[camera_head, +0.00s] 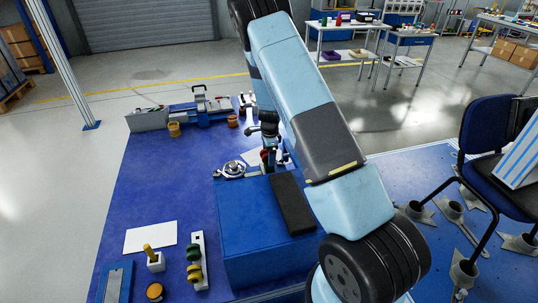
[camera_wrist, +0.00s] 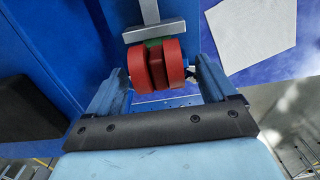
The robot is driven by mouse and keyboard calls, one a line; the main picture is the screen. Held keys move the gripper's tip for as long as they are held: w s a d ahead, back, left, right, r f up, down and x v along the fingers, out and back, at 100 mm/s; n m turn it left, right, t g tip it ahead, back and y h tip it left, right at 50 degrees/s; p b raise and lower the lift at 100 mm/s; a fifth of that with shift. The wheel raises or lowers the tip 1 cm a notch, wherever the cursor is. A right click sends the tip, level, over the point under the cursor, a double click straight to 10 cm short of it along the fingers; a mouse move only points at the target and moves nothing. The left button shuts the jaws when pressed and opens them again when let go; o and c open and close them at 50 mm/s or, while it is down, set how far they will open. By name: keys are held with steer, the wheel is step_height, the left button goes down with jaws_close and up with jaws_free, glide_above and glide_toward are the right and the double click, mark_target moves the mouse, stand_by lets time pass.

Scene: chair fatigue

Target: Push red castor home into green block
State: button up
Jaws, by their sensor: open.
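In the wrist view, the red castor (camera_wrist: 143,72) shows as two red wheels side by side. A bit of the green block (camera_wrist: 153,42) shows just behind the wheels, under the end of a grey metal bar (camera_wrist: 150,12); the castor hides most of it. I cannot tell how deep the castor sits in it. My gripper (camera_wrist: 160,70) is open, with one blue finger on each side of the wheels and a gap beside the right wheel. In the head view, the castor and gripper are small and partly hidden by my arm.
A blue box (camera_head: 240,245) with a black pad (camera_head: 292,203) stands before the work spot. Green and yellow castors (camera_head: 194,262) and a yellow-topped peg (camera_head: 149,250) stand at front left. A blue chair (camera_head: 497,135) is at right. The mat's left middle is clear.

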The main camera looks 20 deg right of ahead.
step_height(320, 180, up, 14)
steer(key=shift+d+f, duration=0.15)
stand_by(0.4)
steer(key=shift+s, duration=0.1)
steer(key=s+r+n+t+y, duration=0.1)
steer(key=s+r+n, duration=0.3)
steer(key=s+r, duration=0.65)
steer(key=s+r+n+t+y, duration=0.1)
steer(key=s+r+n, duration=0.45)
steer(key=r, duration=0.95)
steer(key=s+r+n+t+h, duration=0.1)
steer(key=s+r+n, duration=0.2)
steer(key=s, duration=0.9)
steer(key=s+r+n+t+h, duration=0.1)
steer(key=s+r+n, duration=0.3)
steer(key=s, duration=0.8)
steer(key=shift+s+r+n+t, duration=0.25)
steer(key=shift+s+n+t, duration=0.1)
steer(key=shift+n+t, duration=0.45)
